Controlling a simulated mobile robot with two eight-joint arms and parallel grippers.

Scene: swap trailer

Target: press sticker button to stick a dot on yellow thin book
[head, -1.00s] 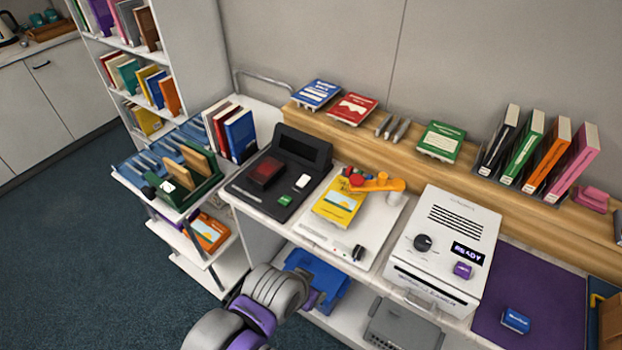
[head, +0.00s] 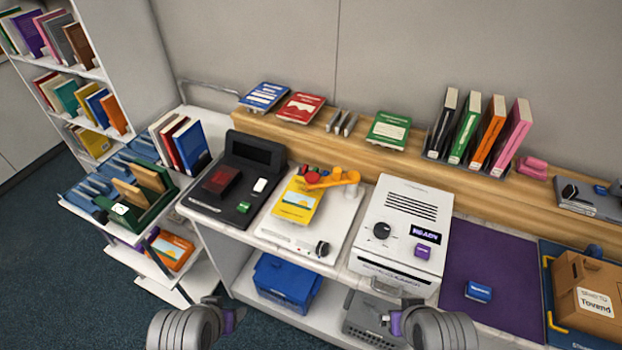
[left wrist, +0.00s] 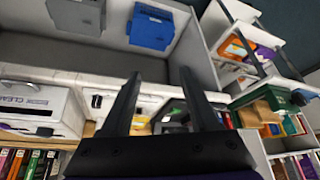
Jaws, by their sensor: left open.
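The yellow thin book (head: 297,200) lies on a white sticker unit (head: 338,215) on the counter, in the middle of the head view. An orange arm (head: 338,178) with a red button (head: 311,177) reaches over the book's upper end. No dot can be made out on the cover. My left gripper (head: 228,312) is low at the front, short of the counter and well apart from the book. Its two fingers stand apart and empty in the left wrist view (left wrist: 160,95). My right gripper (head: 400,312) is also low at the front; its fingers are too small to read.
A black scanner-like device (head: 225,185) stands left of the unit. A white machine reading READY (head: 405,230) stands right of it, beside a purple mat (head: 500,265). A blue bin (head: 285,280) sits on the lower shelf. A wooden ledge (head: 360,140) runs behind.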

